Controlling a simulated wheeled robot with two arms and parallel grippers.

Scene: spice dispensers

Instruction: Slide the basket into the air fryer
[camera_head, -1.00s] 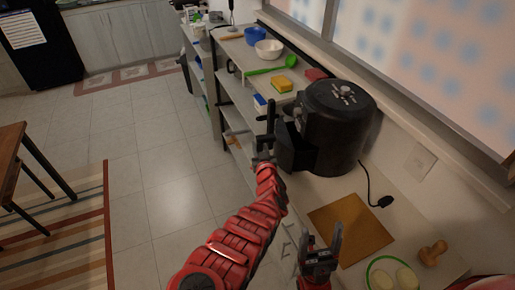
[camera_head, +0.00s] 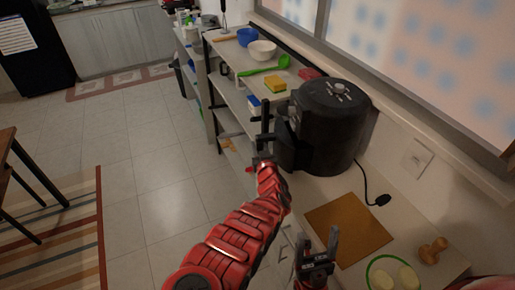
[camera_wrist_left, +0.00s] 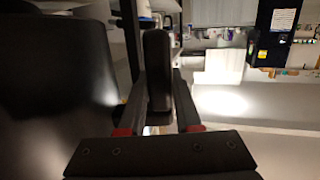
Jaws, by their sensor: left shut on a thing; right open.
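The black air fryer (camera_head: 335,125) stands on the counter against the wall, with knobs on top. Its black basket (camera_head: 290,152) is at its left-facing front, looking mostly inside the body; dark on dark, I cannot tell whether a gap is left. My left gripper (camera_head: 266,142) is shut on the basket's handle, which stands upright. In the left wrist view the dark handle (camera_wrist_left: 157,75) is between the two fingers, with a large black surface (camera_wrist_left: 50,90) close at left. My right gripper (camera_head: 325,246) is open and empty, low in front of the counter near the cutting board.
A brown board (camera_head: 348,228), a power plug (camera_head: 382,200), a wooden stamp-like tool (camera_head: 433,250) and a green-rimmed plate (camera_head: 393,275) lie on the near counter. Beyond the fryer are a yellow sponge (camera_head: 275,84), green spoon (camera_head: 270,66) and bowls (camera_head: 262,50).

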